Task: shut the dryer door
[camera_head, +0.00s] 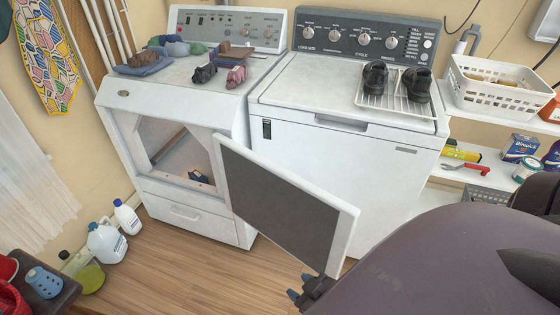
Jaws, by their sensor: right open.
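The white dryer (178,110) stands at the left of the washer. Its door (285,200) hangs wide open, swung out to the right across the front of the washer, with its dark inner panel showing. The dryer opening (160,150) is uncovered, and a small dark blue item (198,176) lies at its lower edge. My left gripper is not in view.
The white washer (375,165) stands behind the door with dark shoes on a rack (392,104). Clothes and small shoes lie on the dryer. White jugs (106,242) stand on the floor at left. Shelves with a white basket (497,88) are at right. Wooden floor before the dryer is clear.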

